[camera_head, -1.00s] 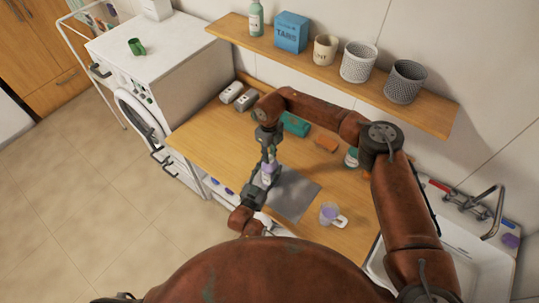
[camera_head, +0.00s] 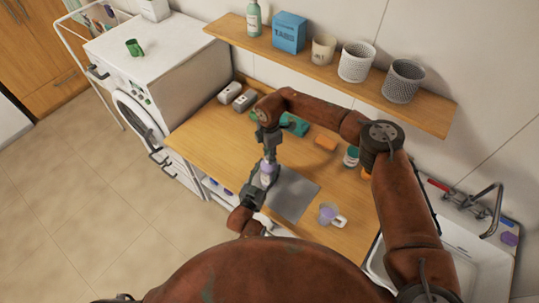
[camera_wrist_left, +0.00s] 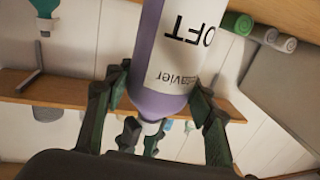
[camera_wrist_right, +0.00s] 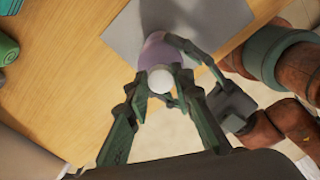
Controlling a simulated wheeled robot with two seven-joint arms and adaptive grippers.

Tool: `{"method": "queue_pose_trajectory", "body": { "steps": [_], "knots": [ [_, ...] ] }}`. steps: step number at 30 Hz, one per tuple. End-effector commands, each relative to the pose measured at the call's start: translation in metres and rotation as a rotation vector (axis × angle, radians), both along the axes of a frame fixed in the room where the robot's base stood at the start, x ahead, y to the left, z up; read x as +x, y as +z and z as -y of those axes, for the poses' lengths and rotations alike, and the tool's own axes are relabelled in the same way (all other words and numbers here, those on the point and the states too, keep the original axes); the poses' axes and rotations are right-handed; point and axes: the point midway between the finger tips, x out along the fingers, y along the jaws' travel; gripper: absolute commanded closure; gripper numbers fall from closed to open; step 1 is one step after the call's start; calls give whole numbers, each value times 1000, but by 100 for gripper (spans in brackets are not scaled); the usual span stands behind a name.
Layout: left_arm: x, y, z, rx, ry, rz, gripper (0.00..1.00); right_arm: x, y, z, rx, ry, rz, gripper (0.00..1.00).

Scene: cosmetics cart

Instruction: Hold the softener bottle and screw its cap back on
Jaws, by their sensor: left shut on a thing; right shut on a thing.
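The softener bottle (camera_head: 266,178) is purple with a white label and stands over the front edge of the wooden counter. My left gripper (camera_head: 254,195) is shut around its body; the left wrist view shows the bottle (camera_wrist_left: 172,60) close up between the fingers (camera_wrist_left: 155,95). My right gripper (camera_head: 268,160) comes down from above onto the bottle's top. In the right wrist view its fingers (camera_wrist_right: 163,88) are shut on the round white cap (camera_wrist_right: 161,80), in line with the bottle (camera_wrist_right: 155,50). I cannot tell whether the cap sits on the neck; the fingers hide the joint.
A grey mat (camera_head: 294,196) lies beside the bottle, with a clear cup of purple liquid (camera_head: 328,214) to its right. A shelf (camera_head: 330,72) runs above; a sink (camera_head: 400,265) is at right.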

Motion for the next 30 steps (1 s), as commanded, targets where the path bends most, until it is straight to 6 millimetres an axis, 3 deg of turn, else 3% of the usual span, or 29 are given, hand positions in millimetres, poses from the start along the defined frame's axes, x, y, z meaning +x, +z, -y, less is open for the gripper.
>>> {"method": "queue_pose_trajectory", "body": {
  "steps": [3,8,12,13,20,30],
  "knots": [
    [0,-1,-1,0,1,-3,100,-2,1,0,0,-227,-2,88],
    [0,-1,-1,0,1,-3,100,-3,0,0,0,-454,-2,88],
    [0,-1,-1,0,1,-3,100,-3,0,0,0,-445,-2,88],
    [0,-1,-1,0,1,-3,100,-3,0,0,0,-445,-2,76],
    [0,-1,-1,1,1,-3,100,-2,0,0,0,-444,-2,61],
    [0,-1,-1,1,1,-2,100,-2,3,0,1,-443,0,61]
  ]
}}
